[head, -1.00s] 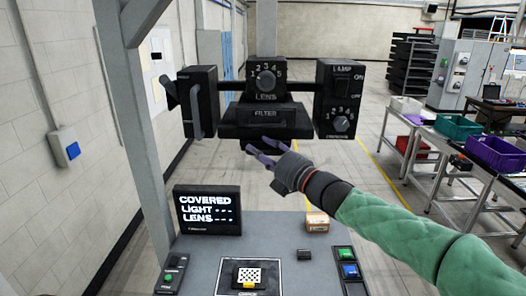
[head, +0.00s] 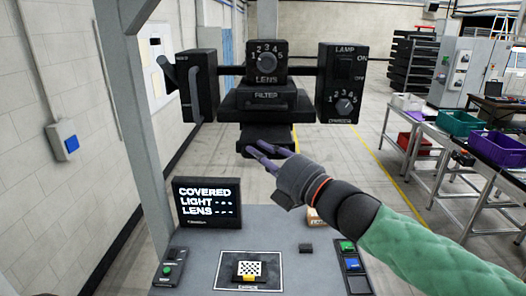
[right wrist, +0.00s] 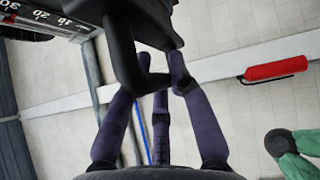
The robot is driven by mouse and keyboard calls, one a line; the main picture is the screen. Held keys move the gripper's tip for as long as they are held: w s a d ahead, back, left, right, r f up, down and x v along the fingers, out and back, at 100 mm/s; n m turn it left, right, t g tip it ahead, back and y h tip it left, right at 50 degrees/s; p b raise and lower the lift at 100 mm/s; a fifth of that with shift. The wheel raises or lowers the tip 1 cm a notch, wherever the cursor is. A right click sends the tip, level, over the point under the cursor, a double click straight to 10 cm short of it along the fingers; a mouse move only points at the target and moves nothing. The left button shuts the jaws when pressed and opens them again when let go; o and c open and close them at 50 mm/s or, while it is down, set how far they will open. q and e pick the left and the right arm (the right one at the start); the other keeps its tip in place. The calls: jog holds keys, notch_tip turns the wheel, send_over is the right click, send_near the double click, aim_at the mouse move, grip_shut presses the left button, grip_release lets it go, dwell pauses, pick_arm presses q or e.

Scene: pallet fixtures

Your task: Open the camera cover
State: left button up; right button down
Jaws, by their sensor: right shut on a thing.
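The black camera unit (head: 266,100) hangs on a bar above the bench, with a LENS dial on top and a FILTER part below. A dark flat cover (head: 266,136) shows under the FILTER part, sticking out below it. My right gripper (head: 256,151) is at the lower edge of this cover. In the right wrist view, its purple fingers (right wrist: 158,75) close on a black loop-shaped handle (right wrist: 150,80) of the cover. The fingers hide part of the handle. The display (head: 207,205) reads COVERED, with dashes after LIGHT and LENS. My left gripper is not in view.
A black box with a lever (head: 194,92) is left of the camera, and a LAMP box (head: 341,85) is on the right. A checkered target (head: 249,269) lies on the bench below. A grey post (head: 138,130) stands on the left. Button boxes (head: 349,262) sit on the bench.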

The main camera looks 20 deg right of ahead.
jog(key=shift+s+a, duration=0.2)
jog(key=shift+s, duration=0.35)
jog(key=shift+s+a, duration=0.15)
jog(key=shift+s, duration=0.4)
jog(key=c, duration=1.1)
grip_release()
jog(key=v, duration=1.2)
jog(key=shift+f, duration=0.15)
